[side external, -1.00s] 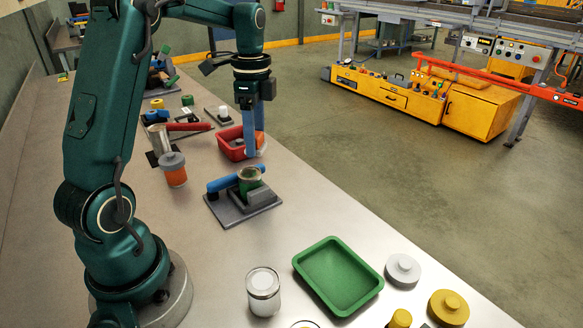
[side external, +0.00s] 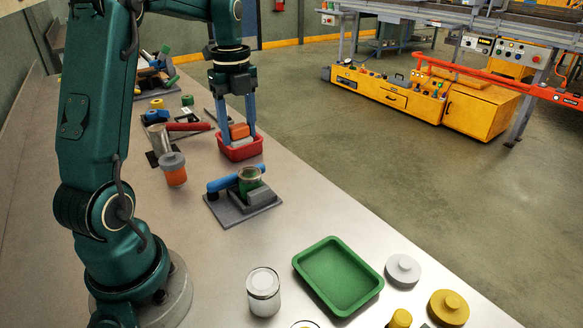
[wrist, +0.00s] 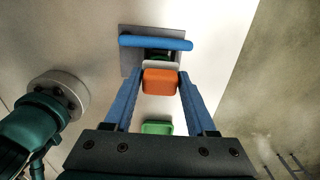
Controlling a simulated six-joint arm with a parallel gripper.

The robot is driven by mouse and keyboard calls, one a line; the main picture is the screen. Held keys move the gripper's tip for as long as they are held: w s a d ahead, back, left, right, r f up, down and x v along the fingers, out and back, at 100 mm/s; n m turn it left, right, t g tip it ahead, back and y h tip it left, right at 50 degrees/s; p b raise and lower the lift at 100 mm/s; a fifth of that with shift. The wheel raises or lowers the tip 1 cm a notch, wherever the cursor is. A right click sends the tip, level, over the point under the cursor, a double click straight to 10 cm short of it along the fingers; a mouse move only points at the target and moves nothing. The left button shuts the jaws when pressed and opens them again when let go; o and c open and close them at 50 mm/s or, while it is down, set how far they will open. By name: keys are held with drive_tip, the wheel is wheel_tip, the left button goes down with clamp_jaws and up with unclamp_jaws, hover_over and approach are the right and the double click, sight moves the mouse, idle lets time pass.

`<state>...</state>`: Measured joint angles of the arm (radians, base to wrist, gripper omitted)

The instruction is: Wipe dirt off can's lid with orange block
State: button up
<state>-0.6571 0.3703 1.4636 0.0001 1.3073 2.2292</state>
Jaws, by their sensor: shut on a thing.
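My gripper (side external: 237,133) is shut on the orange block (side external: 239,131), held just above the red tray (side external: 242,151) in the side view. The block also shows between the blue fingers in the wrist view (wrist: 160,82). A glass can with green contents (side external: 249,180) stands in a grey fixture (side external: 228,210) with a blue handle (side external: 225,184), nearer the camera than my gripper. In the wrist view the blue handle (wrist: 156,42) lies beyond the block, and the can is mostly hidden behind the block. I cannot make out dirt on a lid.
A jar with orange contents (side external: 173,169) stands left of the fixture. A red-handled tool (side external: 190,126) lies behind it. A clear jar (side external: 263,291), green tray (side external: 338,274), grey lid (side external: 403,270) and yellow lid (side external: 449,308) are in front. Bare table lies around the fixture.

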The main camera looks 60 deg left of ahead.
wheel_tip(320, 180, down, 6)
drive_tip(key=shift+f, duration=0.1)
drive_tip(key=shift+d, duration=0.4)
clamp_jaws()
drive_tip(key=shift+d, duration=2.5)
drive_tip(key=shift+a, duration=3)
drive_tip(key=shift+d+r, duration=0.1)
drive_tip(key=shift+r, duration=4.05)
